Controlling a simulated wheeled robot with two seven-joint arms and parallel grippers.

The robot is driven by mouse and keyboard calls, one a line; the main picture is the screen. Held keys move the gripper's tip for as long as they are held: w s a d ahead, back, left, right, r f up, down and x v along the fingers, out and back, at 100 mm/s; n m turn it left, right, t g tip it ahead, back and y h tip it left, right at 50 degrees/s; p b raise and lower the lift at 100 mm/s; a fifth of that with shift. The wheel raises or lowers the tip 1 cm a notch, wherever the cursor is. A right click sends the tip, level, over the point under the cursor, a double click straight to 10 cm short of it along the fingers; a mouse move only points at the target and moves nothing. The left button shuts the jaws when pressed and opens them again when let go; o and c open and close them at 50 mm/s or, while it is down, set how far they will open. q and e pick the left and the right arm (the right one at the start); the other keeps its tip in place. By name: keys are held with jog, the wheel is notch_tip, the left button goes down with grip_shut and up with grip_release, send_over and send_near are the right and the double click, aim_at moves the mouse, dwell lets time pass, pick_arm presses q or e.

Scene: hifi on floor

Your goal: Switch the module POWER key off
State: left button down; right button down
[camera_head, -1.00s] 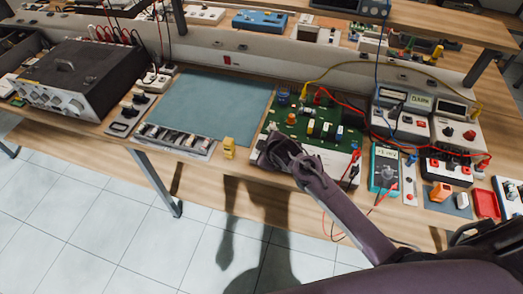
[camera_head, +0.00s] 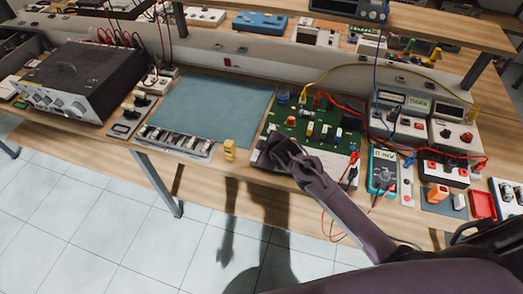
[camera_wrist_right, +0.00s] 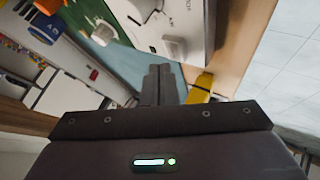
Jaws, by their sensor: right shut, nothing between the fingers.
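The module is a green circuit board (camera_head: 322,112) with parts on top and a white front panel (camera_head: 335,164), on the bench right of the blue mat. My right gripper (camera_head: 276,148) is at the left front of this panel and covers part of it. In the right wrist view its fingers (camera_wrist_right: 159,76) are shut and empty, pointing at the edge of a white panel (camera_wrist_right: 188,22) with pale knobs (camera_wrist_right: 140,10). I cannot make out the POWER key or its position; it may be hidden by the gripper. My left gripper is not in view.
A yellow block (camera_head: 229,149) stands left of the gripper; it also shows in the right wrist view (camera_wrist_right: 201,88). A teal multimeter (camera_head: 383,172) reads about 0 mV, with red and black leads nearby. The blue mat (camera_head: 215,105) is clear.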

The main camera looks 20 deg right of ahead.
notch_tip(320, 180, up, 5)
jog(key=p, duration=0.5)
dwell(0.7)
